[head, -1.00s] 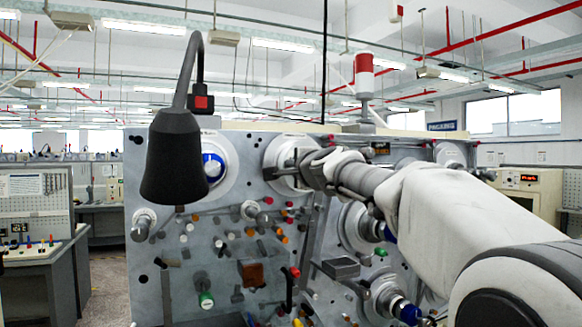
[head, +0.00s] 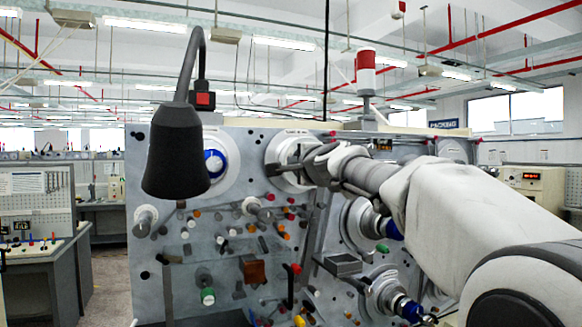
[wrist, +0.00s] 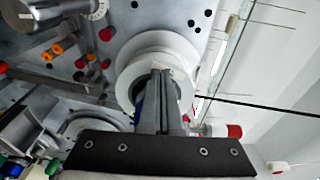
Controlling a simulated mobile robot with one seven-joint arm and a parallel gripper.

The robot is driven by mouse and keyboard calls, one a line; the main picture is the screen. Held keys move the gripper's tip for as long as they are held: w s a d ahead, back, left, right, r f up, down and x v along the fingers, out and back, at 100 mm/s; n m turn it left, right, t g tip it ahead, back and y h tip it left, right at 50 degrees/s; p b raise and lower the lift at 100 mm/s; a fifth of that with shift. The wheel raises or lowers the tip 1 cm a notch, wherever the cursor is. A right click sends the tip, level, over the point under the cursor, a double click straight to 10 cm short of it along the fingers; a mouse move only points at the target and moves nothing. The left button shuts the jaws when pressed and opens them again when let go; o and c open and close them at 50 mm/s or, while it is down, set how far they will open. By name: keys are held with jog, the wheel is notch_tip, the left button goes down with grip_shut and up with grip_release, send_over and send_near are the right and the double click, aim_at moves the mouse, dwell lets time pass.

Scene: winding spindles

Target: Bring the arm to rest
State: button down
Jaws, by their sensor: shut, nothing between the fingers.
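My arm reaches in from the right of the head view. My gripper (head: 291,167) is in front of a white round spindle disc (head: 283,147) on the upper part of the grey machine panel (head: 238,147). In the wrist view, the two grey fingers of my gripper (wrist: 162,76) lie together with nothing between them. They overlap the white disc (wrist: 133,62) and hide its middle. I cannot tell whether the fingertips touch it.
Another spindle with a blue hub (head: 214,164) is left of my gripper. A dark hanging lamp (head: 176,150) partly covers the panel's left side. Several coloured knobs and pegs stick out below. More spindles (head: 384,295) sit under my arm. A red-and-white beacon (head: 366,72) stands on top.

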jog(key=shift+b+v, duration=0.3)
jog(key=shift+v, duration=0.75)
jog(key=shift+d, duration=0.1)
jog(key=s+d+f+n+g+h, duration=0.1)
jog(key=s+d+f+n+g, duration=0.3)
jog(key=s+f, duration=0.8)
jog(key=s+d+f+n+g+h+b, duration=0.1)
jog(key=s+d+f+n+g+h, duration=0.1)
jog(key=s+f, duration=1.1)
jog(key=s+d+f+n+g+h+b, duration=0.1)
jog(key=s+d+f+n+g, duration=0.4)
jog(key=s+f, duration=0.8)
jog(key=s+d+n+h, duration=0.1)
jog(key=n, duration=0.2)
jog(key=shift+s+f+n+g, duration=0.2)
jog(key=shift+s+n+g, duration=0.1)
jog(key=shift+s, duration=0.05)
